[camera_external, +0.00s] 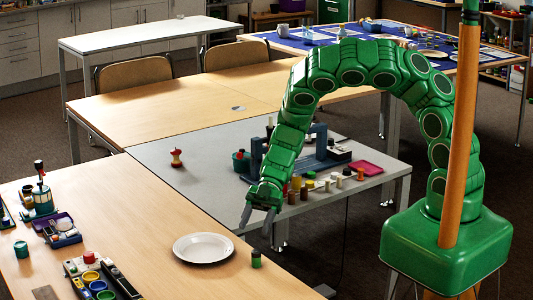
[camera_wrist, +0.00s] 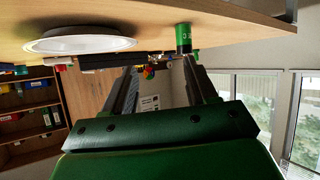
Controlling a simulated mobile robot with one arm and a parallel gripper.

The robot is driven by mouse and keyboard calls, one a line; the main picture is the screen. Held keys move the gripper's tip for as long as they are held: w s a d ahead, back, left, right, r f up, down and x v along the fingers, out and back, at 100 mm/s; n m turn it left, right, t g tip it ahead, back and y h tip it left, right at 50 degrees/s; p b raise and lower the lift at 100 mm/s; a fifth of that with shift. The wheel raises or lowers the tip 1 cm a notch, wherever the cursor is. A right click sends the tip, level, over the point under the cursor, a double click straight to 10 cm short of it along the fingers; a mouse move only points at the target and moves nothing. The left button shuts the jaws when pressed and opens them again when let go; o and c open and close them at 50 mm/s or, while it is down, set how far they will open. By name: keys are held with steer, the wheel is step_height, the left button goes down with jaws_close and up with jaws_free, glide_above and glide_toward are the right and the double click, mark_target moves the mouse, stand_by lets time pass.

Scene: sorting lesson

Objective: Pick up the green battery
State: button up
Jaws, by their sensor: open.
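The green battery (camera_external: 256,259), a small cylinder with a dark part and a green part, stands upright near the edge of the wooden table, right of the white plate. In the wrist view the battery (camera_wrist: 183,38) shows at the top, close to the tip of the right-hand finger. My gripper (camera_external: 257,221) is open, points down, and hangs above and behind the battery in the external view. In the wrist view its two fingers (camera_wrist: 159,66) are apart with nothing between them.
The white plate (camera_external: 204,248) lies left of the battery, and also shows in the wrist view (camera_wrist: 80,40). A tray of coloured cups (camera_external: 102,281) is at the front left. Small coloured cylinders (camera_external: 310,184) and a pink tray (camera_external: 366,168) are on the grey table.

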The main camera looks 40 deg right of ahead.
steer(key=g, duration=0.2)
glide_toward(257, 250)
steer(key=x, duration=0.3)
steer(key=shift+s+a+f+n, duration=0.3)
steer(key=shift+s+a+f, duration=0.2)
steer(key=shift+s+a, duration=0.25)
steer(key=shift+w+f+x, duration=0.1)
steer(key=shift+f+x, duration=0.1)
steer(key=shift+x, duration=0.7)
steer(key=shift+w+f+x, duration=0.15)
steer(key=shift+f+x, duration=0.05)
steer(key=shift+x, duration=1.65)
steer(key=shift+c, duration=0.3)
jaws_close()
steer(key=shift+r, duration=0.1)
